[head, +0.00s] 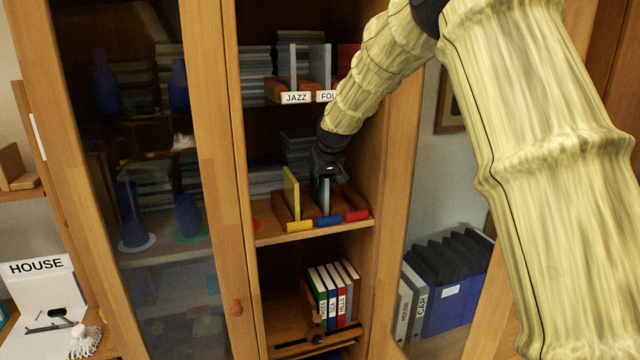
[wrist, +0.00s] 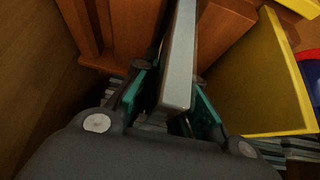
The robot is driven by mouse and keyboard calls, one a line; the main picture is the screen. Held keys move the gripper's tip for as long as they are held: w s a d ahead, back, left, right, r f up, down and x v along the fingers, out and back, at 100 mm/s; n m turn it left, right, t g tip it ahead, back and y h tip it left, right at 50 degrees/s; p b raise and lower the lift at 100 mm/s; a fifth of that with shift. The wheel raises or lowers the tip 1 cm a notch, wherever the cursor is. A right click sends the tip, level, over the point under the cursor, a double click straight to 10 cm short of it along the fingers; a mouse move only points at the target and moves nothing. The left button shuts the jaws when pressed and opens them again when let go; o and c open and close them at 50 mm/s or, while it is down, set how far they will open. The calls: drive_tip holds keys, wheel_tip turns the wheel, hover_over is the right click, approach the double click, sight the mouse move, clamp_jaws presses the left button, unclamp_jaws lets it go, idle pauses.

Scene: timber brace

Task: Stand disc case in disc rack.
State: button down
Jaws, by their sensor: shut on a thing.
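My gripper (head: 326,168) reaches into the middle shelf of the open cabinet and is shut on a thin grey disc case (head: 324,194). In the wrist view the disc case (wrist: 180,62) stands edge-on between the teal finger pads of my gripper (wrist: 168,105). The wooden disc rack (head: 281,212) is on this shelf, with yellow, blue and red tags along its front. The case is upright above or in the rack's middle part, behind the blue tag (head: 328,221). I cannot tell whether its lower edge touches the rack.
A yellow upright panel (head: 291,192) stands left of the case in the rack; it is at the right in the wrist view (wrist: 262,85). Stacks of cases (head: 298,150) lie behind. The cabinet's right side wall (head: 368,150) is close to my gripper. Books (head: 333,290) stand below.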

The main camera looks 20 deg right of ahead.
drive_tip(key=shift+f, duration=0.15)
drive_tip(key=c, duration=1.5)
unclamp_jaws()
drive_tip(key=shift+o, duration=0.2)
drive_tip(key=b+v, duration=0.2)
drive_tip(key=v, duration=1)
